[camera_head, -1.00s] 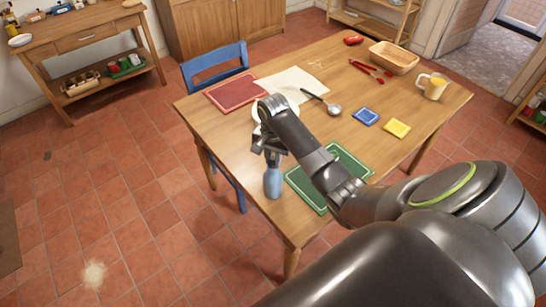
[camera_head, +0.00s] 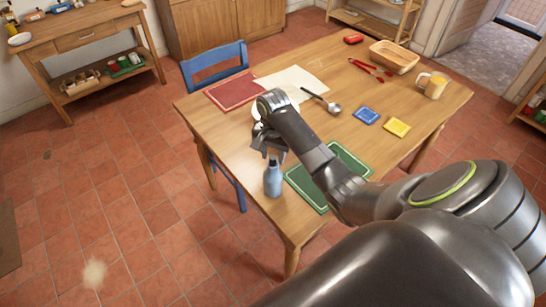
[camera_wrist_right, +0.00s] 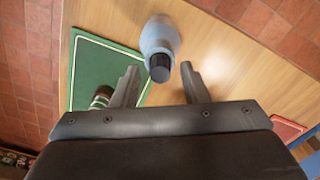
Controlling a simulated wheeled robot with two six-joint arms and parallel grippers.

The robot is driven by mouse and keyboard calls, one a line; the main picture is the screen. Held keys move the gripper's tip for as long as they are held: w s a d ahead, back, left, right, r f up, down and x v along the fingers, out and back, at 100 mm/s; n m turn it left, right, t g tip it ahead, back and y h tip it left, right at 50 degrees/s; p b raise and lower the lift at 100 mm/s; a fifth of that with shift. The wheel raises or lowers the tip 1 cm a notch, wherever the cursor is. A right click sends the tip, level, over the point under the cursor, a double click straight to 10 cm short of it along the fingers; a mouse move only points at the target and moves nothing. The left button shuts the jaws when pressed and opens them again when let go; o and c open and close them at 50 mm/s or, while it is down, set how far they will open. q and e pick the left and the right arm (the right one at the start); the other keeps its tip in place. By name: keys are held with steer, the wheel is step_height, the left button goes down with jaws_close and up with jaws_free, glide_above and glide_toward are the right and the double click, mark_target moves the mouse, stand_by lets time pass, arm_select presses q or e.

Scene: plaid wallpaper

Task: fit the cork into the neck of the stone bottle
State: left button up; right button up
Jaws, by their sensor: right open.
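The stone bottle (camera_head: 272,181) is blue-grey and stands upright near the front edge of the table, left of the green mat. In the right wrist view the bottle (camera_wrist_right: 158,38) shows from above, with a dark top. I cannot tell whether this is the cork or the bare neck. My right gripper (camera_head: 270,153) is over the bottle's top. In the wrist view its fingers are open, one on each side of the dark top, with gaps. No separate cork can be made out. My left gripper is not in view.
The wooden table (camera_head: 235,137) also bears a green mat (camera_head: 300,188), a red mat (camera_head: 232,92), a ladle (camera_head: 334,108), blue (camera_head: 366,116) and yellow (camera_head: 397,127) squares, a mug (camera_head: 436,87) and a basket (camera_head: 394,57). A blue chair (camera_head: 216,65) stands at the far left side.

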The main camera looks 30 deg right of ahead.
mark_target(273, 157)
step_height(273, 157, up, 4)
steer(key=shift+f+b, duration=0.1)
steer(key=shift+b, duration=0.2)
step_height(273, 157, up, 7)
steer(key=p, duration=0.6)
steer(key=shift+p, duration=0.3)
